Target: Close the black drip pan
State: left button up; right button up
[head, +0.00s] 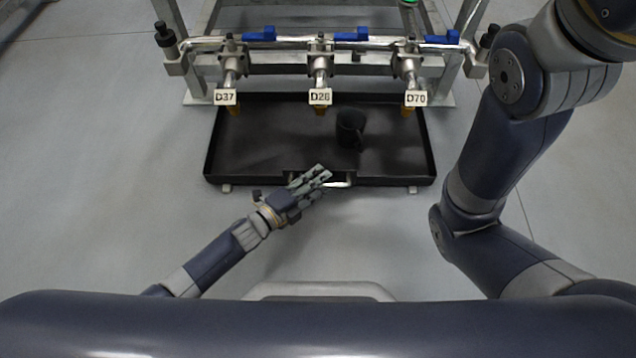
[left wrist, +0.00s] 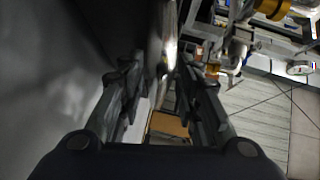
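The black drip pan (head: 270,140) is a wide shallow tray under the pipe rack in the head view, pulled out toward me. A pale metal handle (head: 344,184) is on its front wall. My left gripper (head: 322,175) is at this handle, coming from the front left. In the left wrist view the fingers of my left gripper (left wrist: 158,80) are spread apart, with the shiny handle bar (left wrist: 169,40) between and beyond them. I cannot tell whether a finger touches the bar. My right arm shows at the right, but its gripper is out of view.
A black mug (head: 350,128) stands inside the pan. Rack legs stand behind on both sides. The grey floor (head: 120,150) left of the pan is clear.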

pick_arm(q)
jog(key=shift+s, duration=0.2)
jog(key=v, duration=1.1)
jog(key=shift+a, duration=0.3)
jog(key=shift+s+r, duration=0.15)
jog(key=shift+r, duration=0.05)
